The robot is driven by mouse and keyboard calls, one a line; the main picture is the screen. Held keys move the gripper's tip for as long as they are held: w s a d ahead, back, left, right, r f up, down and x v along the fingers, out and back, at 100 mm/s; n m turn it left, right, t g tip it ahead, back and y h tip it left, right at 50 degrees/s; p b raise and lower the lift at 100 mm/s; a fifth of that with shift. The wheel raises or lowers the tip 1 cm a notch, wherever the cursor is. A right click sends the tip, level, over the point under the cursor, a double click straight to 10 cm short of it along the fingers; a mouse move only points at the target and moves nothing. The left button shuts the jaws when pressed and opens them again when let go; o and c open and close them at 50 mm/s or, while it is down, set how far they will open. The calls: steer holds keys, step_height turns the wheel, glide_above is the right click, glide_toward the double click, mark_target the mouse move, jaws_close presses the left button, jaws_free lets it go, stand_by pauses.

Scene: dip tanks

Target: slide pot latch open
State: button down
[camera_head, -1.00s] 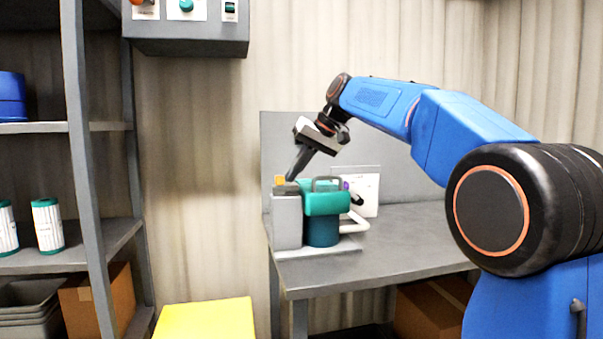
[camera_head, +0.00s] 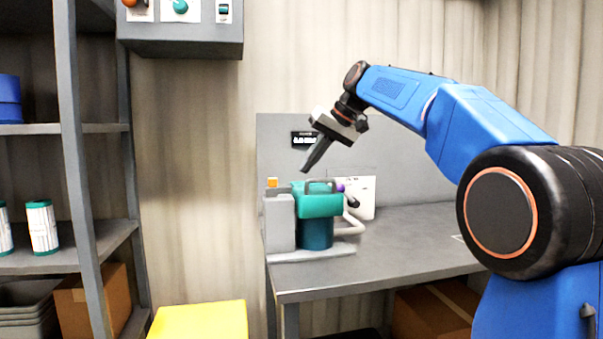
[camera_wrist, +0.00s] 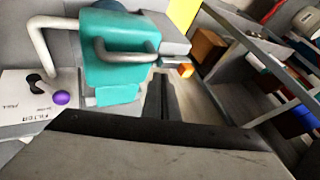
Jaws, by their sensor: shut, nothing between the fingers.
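The teal pot (camera_head: 318,232) stands on the grey bench beside a grey block (camera_head: 280,225). Its teal lid (camera_head: 320,206) has a dark grey handle on top; lid (camera_wrist: 112,66) and handle (camera_wrist: 125,52) also show in the wrist view. A small orange tab (camera_head: 272,182) sits at the top of the grey block; it also shows in the wrist view (camera_wrist: 185,70), by a thin bar. I take this tab to be on the latch. My gripper (camera_head: 306,169) is shut and empty, above the lid and apart from it. Its fingers (camera_wrist: 160,95) point between lid and orange tab.
A light pipe (camera_head: 352,226) curves out at the pot's right. A purple ball (camera_wrist: 61,97) on a dark lever stands by a white labelled card (camera_wrist: 22,100). The bench (camera_head: 400,235) is clear to the right. A shelf rack (camera_head: 85,180) stands left.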

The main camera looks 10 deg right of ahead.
steer(key=v, duration=0.6)
steer(key=s+d+f+h, duration=0.3)
steer(key=s+f, duration=1.6)
steer(key=f, duration=0.2)
steer(key=s+d+f+m+h, duration=0.1)
steer(key=s+d+f+h, duration=0.1)
steer(key=s+f, duration=1.7)
step_height(320, 180, down, 3)
steer(key=shift+s+d+f+h, duration=0.25)
steer(key=shift+s+d+h, duration=0.15)
steer(key=shift+d, duration=0.15)
